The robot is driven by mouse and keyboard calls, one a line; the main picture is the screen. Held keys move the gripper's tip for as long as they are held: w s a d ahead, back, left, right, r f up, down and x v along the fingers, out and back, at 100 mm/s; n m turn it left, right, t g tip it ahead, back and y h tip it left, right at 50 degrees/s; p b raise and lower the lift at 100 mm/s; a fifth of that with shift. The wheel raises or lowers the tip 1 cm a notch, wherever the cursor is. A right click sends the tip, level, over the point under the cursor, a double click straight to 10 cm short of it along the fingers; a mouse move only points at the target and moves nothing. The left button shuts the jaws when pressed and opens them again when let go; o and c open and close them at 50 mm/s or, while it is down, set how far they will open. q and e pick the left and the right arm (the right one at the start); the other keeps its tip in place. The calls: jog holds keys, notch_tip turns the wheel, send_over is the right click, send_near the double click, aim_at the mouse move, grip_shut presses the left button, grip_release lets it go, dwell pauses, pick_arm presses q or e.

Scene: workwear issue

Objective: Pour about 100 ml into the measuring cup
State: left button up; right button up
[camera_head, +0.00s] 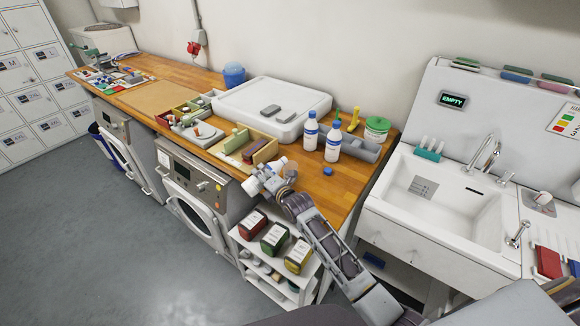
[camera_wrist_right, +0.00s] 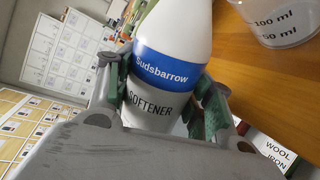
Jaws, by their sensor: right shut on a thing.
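My right gripper (camera_head: 266,180) is at the front edge of the wooden counter, above the shelf unit. In the right wrist view it is shut around a white bottle (camera_wrist_right: 172,35) with a blue band reading Sudsbarrow and a grey SOFTENER label. The bottle's top is out of that frame. The measuring cup (camera_wrist_right: 280,22) is clear, with 100 ml and 50 ml marks. It stands on the counter beside the bottle, apart from it, and is partly cut off. No liquid level can be made out. My left gripper is not in view.
Two white-and-blue bottles (camera_head: 333,142) stand farther back on the wooden counter (camera_head: 342,185). A blue cap (camera_head: 328,171) lies on bare wood. An open divided box (camera_head: 247,152) is left of my right gripper. A sink (camera_head: 450,205) is at the right.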

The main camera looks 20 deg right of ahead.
jog(key=shift+w+d+r+m+p, duration=0.15)
jog(key=shift+r+m+p, duration=0.15)
jog(key=shift+r+p, duration=0.15)
jog(key=shift+d+r+m+p, duration=0.1)
jog(key=shift+r+m+p, duration=0.3)
jog(key=shift+p, duration=0.1)
jog(key=shift+m+g+y, duration=0.3)
jog(key=shift+y, duration=0.1)
dwell(0.7)
jog(key=shift+a, duration=0.45)
dwell(0.6)
jog(key=shift+r+m+p, duration=0.2)
jog(key=shift+m+p, duration=0.3)
jog(key=shift+p, duration=0.1)
dwell(1.5)
